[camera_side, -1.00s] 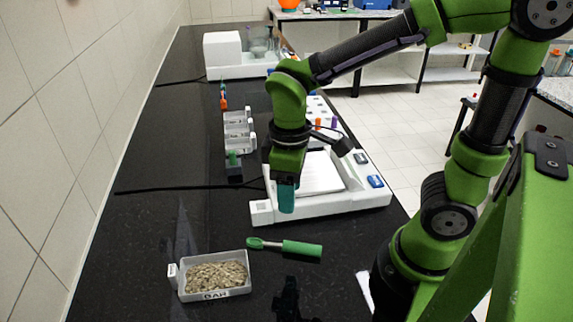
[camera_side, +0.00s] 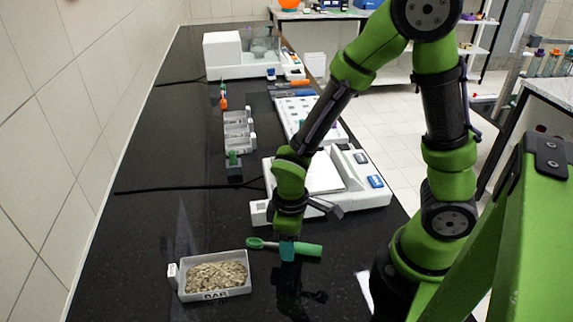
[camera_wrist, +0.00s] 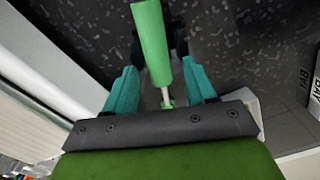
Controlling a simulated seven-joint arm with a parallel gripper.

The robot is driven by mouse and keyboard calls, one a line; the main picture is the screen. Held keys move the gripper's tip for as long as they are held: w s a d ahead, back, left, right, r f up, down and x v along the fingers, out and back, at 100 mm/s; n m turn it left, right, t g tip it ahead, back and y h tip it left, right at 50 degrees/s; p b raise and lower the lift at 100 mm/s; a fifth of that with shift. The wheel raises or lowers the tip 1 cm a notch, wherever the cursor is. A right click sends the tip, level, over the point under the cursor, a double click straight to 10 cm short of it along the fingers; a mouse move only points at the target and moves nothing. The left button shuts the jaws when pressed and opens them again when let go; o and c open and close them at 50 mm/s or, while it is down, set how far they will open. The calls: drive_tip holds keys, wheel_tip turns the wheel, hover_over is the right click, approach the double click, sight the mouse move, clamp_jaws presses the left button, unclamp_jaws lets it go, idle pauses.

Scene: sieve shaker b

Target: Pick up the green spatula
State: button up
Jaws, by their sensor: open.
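The green spatula (camera_side: 308,249) lies on the black bench top, with its thick handle to the right and its scoop end to the left in the side view. My gripper (camera_side: 288,252) is low over it, pointing down, its teal fingers covering the middle of the spatula. In the wrist view my gripper (camera_wrist: 163,90) is open, one teal finger on each side of the spatula (camera_wrist: 152,45). The handle and thin neck run between the fingers, with gaps on both sides. The scoop end is mostly hidden by my gripper body there.
A white tray of grainy material (camera_side: 215,277) stands left of the spatula. A white device (camera_side: 345,203) with a flat plate stands close behind my gripper. Small trays (camera_side: 238,135) stand farther back. The bench front is largely clear.

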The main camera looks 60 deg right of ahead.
sight(289, 273)
drive_tip(key=shift+f, duration=0.3)
clamp_jaws()
drive_tip(key=shift+r, duration=0.1)
wheel_tip(289, 273, up, 9)
drive_tip(key=shift+a, duration=0.1)
drive_tip(key=shift+s+a+f+m, duration=0.45)
drive_tip(key=shift+a+f+m, duration=0.6)
drive_tip(key=shift+m, duration=1.2)
drive_tip(key=shift+s+a+f+m, duration=0.5)
drive_tip(key=shift+f+m, duration=1.05)
drive_tip(key=shift+m, duration=0.75)
drive_tip(key=shift+s+a+f+m, duration=0.45)
drive_tip(key=shift+a+f+m, duration=0.6)
drive_tip(key=shift+m, duration=1.2)
drive_tip(key=shift+d+f, duration=0.25)
drive_tip(key=shift+f, duration=0.6)
